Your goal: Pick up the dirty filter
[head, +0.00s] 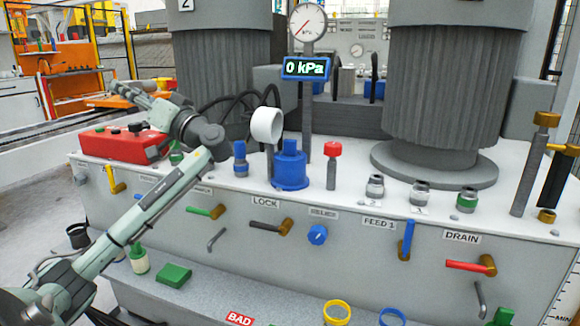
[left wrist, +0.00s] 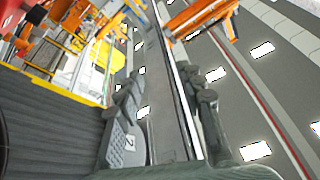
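No thing is marked as the dirty filter; I cannot tell which part it is. A white hollow cylinder (head: 267,124) stands out above the bench, its open end facing right, beside a blue capped housing (head: 290,166). My left gripper (head: 117,92) is left of it, above a red box, pointing left and away from the cylinder. Its fingers look spread, with nothing between them; in the left wrist view the fingers (left wrist: 165,100) stand apart. My right gripper is not in view.
A gauge post (head: 307,100) reads 0 kPa behind the housing. A red-topped valve (head: 332,165) and several fittings stand to the right. Large ribbed columns (head: 445,90) rise behind. The red box (head: 122,145) is at left. A lower shelf (head: 205,295) carries a BAD label (head: 240,319).

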